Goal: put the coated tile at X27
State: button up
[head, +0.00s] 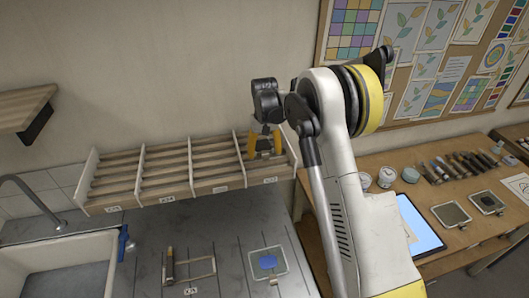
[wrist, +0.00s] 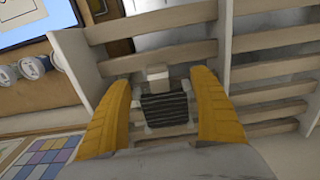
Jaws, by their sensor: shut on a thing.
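My gripper (head: 264,143), with two yellow fingers, is at the right-hand bay of the slatted rack (head: 205,192). In the wrist view my gripper (wrist: 164,98) is shut on a small piece, which I take for the coated tile (wrist: 165,107). It shows a dark ribbed face with pale parts around it. The small labels on the rack's front edge are too small to read.
A clear tray with a blue patch (head: 268,262) and a roller or brush by a frame (head: 171,265) lie on the grey counter. A sink (head: 65,268) is at left. A wooden bench with jars and a lit tablet (head: 418,228) is at right. Upright dividers flank the bay.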

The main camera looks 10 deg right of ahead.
jog(key=shift+f+b, duration=0.35)
jog(key=shift+r, duration=0.15)
dwell(0.9)
jog(key=o, duration=1.4)
jog(key=shift+c, duration=0.2)
jog(key=shift+r+p, duration=1.4)
jog(key=shift+r, duration=2.6)
